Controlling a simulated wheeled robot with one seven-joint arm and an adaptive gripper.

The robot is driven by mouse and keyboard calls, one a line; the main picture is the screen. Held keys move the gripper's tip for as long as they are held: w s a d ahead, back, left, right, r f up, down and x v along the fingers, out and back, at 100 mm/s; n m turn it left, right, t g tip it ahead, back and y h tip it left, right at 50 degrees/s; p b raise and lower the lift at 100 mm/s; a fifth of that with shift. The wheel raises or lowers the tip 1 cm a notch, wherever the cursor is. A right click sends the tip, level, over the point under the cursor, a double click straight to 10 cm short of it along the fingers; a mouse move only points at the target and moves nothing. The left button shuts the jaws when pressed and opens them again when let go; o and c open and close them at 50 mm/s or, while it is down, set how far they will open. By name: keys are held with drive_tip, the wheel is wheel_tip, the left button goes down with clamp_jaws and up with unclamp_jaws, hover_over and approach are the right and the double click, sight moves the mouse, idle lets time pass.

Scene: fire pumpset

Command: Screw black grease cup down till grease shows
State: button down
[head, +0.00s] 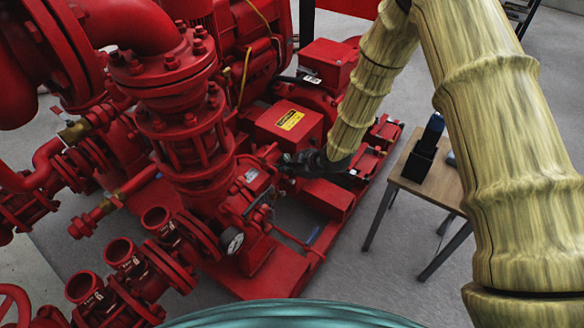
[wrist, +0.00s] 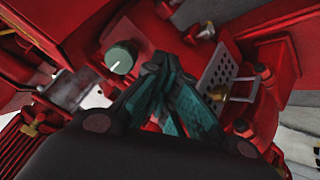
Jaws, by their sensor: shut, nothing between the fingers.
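My gripper (wrist: 158,72) is shut and empty in the wrist view, with its teal fingers together over the red pump bodywork. In the head view my gripper (head: 284,165) is small and dark, close to the red pump casing in the middle of the pumpset. A round dark green cap (wrist: 121,57) with a pale line on its face sits just left of the fingertips, apart from them. I cannot clearly identify a black grease cup in either view; the fingers and wrist hide part of the casing. No grease can be made out.
A pressure gauge (head: 232,241) is on the pump's near side. A red box with a yellow label (head: 291,120) stands just behind the gripper. A perforated grey plate (wrist: 218,76) is right of the fingers. A small wooden table (head: 430,182) stands at right.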

drive_tip(key=shift+s+a+f+p, duration=0.3)
drive_tip(key=shift+s+p, duration=0.15)
drive_tip(key=shift+s, duration=0.05)
drive_tip(key=shift+s+a+f+p, duration=0.25)
drive_tip(key=shift+s+a+p, duration=0.05)
drive_tip(key=shift+s+p, duration=0.15)
drive_tip(key=shift+s+d+f, duration=0.1)
drive_tip(key=shift+d+f, duration=0.1)
drive_tip(key=shift+d, duration=0.05)
idle(0.5)
drive_tip(key=w+p+v, duration=0.1)
drive_tip(key=p+v, duration=0.3)
drive_tip(key=v, duration=0.2)
drive_tip(key=shift+d, duration=0.3)
drive_tip(key=shift+w, duration=0.1)
